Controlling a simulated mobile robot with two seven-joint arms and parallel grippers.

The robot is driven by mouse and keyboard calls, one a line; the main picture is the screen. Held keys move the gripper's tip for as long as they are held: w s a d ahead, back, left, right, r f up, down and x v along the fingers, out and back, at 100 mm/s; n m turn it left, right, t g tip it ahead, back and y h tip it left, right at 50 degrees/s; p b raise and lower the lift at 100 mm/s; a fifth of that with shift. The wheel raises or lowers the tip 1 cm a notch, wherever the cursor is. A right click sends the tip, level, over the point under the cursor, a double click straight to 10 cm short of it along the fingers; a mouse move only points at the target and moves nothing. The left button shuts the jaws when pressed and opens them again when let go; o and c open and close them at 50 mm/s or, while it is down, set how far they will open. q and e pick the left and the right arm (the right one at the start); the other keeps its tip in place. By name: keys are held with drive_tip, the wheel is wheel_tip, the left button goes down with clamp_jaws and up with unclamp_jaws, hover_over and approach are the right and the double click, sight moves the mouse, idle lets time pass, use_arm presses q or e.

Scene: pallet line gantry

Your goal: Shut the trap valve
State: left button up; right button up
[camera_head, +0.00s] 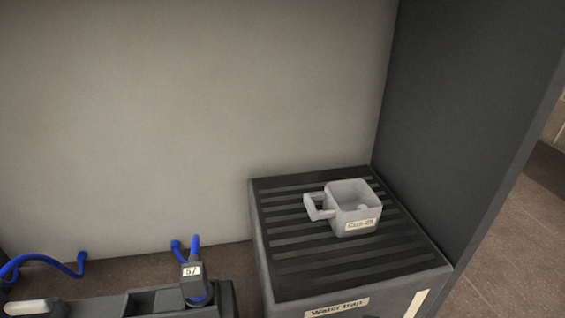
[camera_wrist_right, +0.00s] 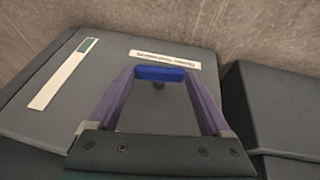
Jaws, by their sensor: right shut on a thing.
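In the right wrist view, my right gripper (camera_wrist_right: 158,78) has its two purple fingers on either side of a blue bar-shaped handle (camera_wrist_right: 158,73) and is shut on it. The handle stands in front of a dark grey box face (camera_wrist_right: 165,110), with a small dark spot just below it. I cannot read from the pictures whether this handle is the trap valve or how far it is turned. In the head view, the box labelled "Water trap" (camera_head: 330,285) stands at lower right with a slatted dark top. Neither gripper shows in the head view.
A grey square cup (camera_head: 352,208) with a handle sits on the slatted top. A dark unit marked "57" (camera_head: 193,285) with blue hoses (camera_head: 50,262) is at lower left. A dark wall panel (camera_head: 450,120) rises on the right. Another dark box (camera_wrist_right: 280,105) stands at right in the wrist view.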

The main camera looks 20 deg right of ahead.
drive_tip(key=shift+w+a+f+n+g+h+b, duration=0.1)
drive_tip(key=shift+a+n+g+h+b, duration=0.1)
drive_tip(key=shift+h+b, duration=0.65)
drive_tip(key=shift+s+a+f+n+g+h+b, duration=0.1)
drive_tip(key=shift+a+n+g+h+b, duration=0.1)
drive_tip(key=shift+h+b, duration=0.6)
drive_tip(key=shift+w+a+f+n+g+h+b, duration=0.1)
drive_tip(key=shift+a+n+h+b, duration=0.1)
drive_tip(key=shift+h+b, duration=0.65)
drive_tip(key=o, duration=1.2)
drive_tip(key=shift+c, duration=0.2)
drive_tip(key=shift+r, duration=0.1)
